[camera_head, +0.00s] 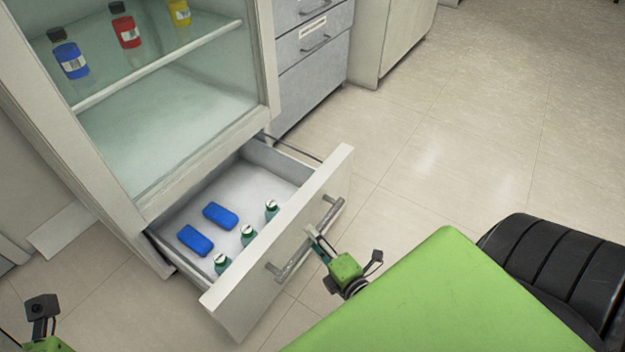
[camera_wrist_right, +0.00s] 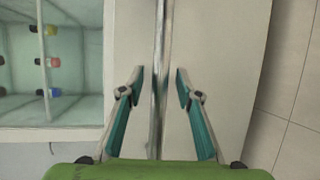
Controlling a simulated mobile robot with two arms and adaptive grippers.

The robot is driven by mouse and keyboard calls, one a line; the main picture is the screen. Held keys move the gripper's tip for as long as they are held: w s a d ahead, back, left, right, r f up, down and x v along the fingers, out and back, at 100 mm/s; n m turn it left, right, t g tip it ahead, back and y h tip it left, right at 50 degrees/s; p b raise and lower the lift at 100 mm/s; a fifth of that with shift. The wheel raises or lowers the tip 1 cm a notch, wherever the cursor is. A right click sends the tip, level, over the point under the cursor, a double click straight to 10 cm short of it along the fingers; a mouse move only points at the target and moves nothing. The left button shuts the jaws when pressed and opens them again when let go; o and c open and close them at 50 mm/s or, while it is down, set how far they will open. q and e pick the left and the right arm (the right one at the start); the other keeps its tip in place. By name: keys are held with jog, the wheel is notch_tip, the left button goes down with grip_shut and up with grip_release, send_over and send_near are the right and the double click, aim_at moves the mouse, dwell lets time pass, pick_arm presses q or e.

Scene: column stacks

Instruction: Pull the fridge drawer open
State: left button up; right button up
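The fridge drawer (camera_head: 262,262) is pulled out from the bottom of the fridge, with its inside showing. A metal bar handle (camera_head: 300,246) runs along its front; it also shows in the wrist view (camera_wrist_right: 159,60). My right gripper (camera_head: 312,236) is at the handle. In the wrist view its two fingers (camera_wrist_right: 159,82) stand apart, one on each side of the bar, with gaps showing, so it looks open around the handle. Of my left arm only a wrist part shows at the bottom left; its fingers are out of frame.
Two blue boxes (camera_head: 220,215) and three small green bottles (camera_head: 248,235) are in the drawer. Blue, red and yellow bottles stand on the glass shelf (camera_head: 160,62) above. Grey drawers (camera_head: 314,75) are beside the fridge. The tiled floor (camera_head: 440,150) at right is clear.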

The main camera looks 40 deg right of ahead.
jog(key=s+r, duration=0.2)
jog(key=s, duration=0.8)
jog(key=shift+s+a, duration=0.3)
jog(key=shift+s, duration=0.1)
jog(key=shift+f, duration=0.1)
